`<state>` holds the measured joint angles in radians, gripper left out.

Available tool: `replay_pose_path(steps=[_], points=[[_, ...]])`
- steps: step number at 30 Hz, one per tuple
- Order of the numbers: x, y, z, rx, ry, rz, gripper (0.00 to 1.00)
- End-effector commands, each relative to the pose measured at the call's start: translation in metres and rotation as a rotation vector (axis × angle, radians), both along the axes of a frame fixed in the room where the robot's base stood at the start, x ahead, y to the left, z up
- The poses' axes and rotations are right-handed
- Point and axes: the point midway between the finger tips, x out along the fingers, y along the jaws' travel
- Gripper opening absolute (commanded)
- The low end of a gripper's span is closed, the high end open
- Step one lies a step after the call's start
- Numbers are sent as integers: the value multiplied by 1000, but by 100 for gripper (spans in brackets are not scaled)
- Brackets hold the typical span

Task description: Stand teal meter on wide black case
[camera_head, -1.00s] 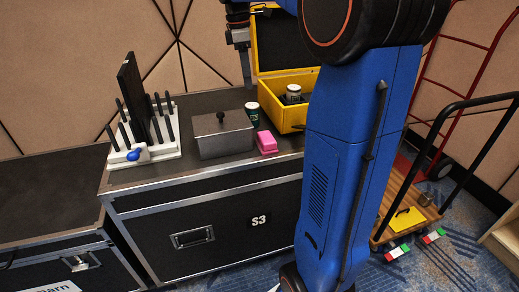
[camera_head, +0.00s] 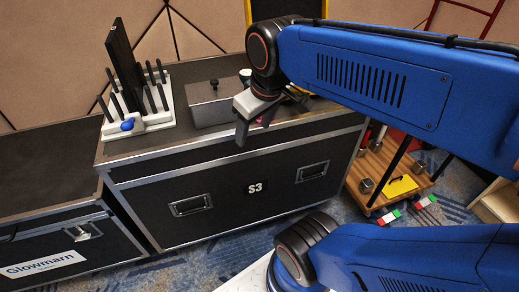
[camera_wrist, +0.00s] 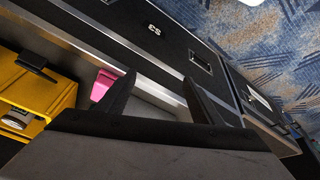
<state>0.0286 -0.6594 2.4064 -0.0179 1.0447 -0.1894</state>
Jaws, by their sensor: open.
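No teal meter can be made out in either view. A wide black case marked S3 (camera_head: 235,168) with metal edges stands in the middle of the head view; its front shows in the wrist view (camera_wrist: 158,48). A lower black case (camera_head: 45,170) with a Glowmarn label stands to its left, its top bare. I cannot tell which is the task's wide case. My gripper (camera_head: 256,120) is open and empty, above the S3 case's front edge in the picture. In the wrist view its two fingers (camera_wrist: 158,80) stand apart, with the S3 case beyond.
On the S3 case stand a white rack (camera_head: 160,118) with black rods and a dark panel, and a grey lidded box (camera_head: 215,105). A pink block (camera_wrist: 102,84) and an open yellow case (camera_wrist: 45,88) show in the wrist view. A wooden cart (camera_head: 408,190) stands right.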

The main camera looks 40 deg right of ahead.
Motion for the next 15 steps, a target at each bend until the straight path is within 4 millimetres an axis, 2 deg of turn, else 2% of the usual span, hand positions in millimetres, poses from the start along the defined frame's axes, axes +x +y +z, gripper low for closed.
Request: replay_pose_path(steps=[3, 6, 15], points=[[-23, 7, -22, 43, -37, -73, 60], [-33, 10, -34, 68, -55, -117, 60], [-39, 12, -41, 87, -67, -148, 60]])
